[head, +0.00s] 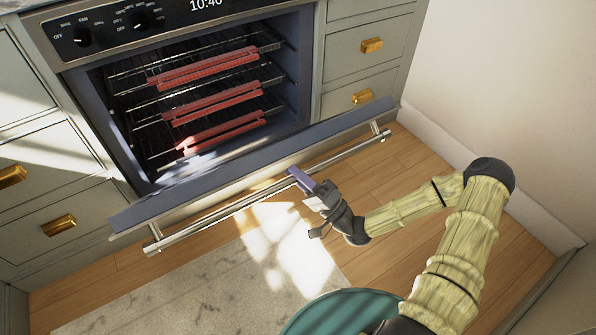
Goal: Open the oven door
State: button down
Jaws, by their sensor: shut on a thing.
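The oven (68,40) stands against the back, with its control panel and clock at the top. Its door (245,170) is swung down and outward, so the cavity shows. Inside are several wire racks (125,72) with red strips (205,68) on them. A long metal handle bar (240,203) runs along the outer side of the door. My gripper (303,180) is at the handle, right of its middle, and is shut on it. The exact contact of the fingers is too small to see.
Grey drawers with brass pulls stand left (58,225) and right (371,45) of the oven. A white wall (500,100) is close on the right of my arm. A pale rug (215,285) lies on the wooden floor (400,155) in front.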

jog(key=shift+f, duration=0.1)
dwell(0.3)
jog(key=c, duration=1.2)
grip_release()
jog(key=shift+c, duration=0.2)
jog(key=shift+d, duration=0.1)
jog(key=o, duration=0.5)
jog(key=p+v, duration=0.3)
jog(key=v, duration=1)
jog(key=shift+s+d, duration=0.15)
jog(key=shift+d, duration=0.2)
jog(key=v, duration=0.2)
jog(key=shift+s+d+f+p, duration=0.15)
jog(key=shift+s+d+p, duration=0.1)
jog(key=shift+p, duration=0.15)
jog(key=c, duration=0.5)
jog(key=s+d+f+b, duration=0.3)
jog(key=d+f+b, duration=0.3)
jog(key=f, duration=0.2)
jog(key=s+d+f+b, duration=0.3)
jog(key=d+f+b, duration=0.3)
jog(key=d+f, duration=0.1)
jog(key=shift+f, duration=0.45)
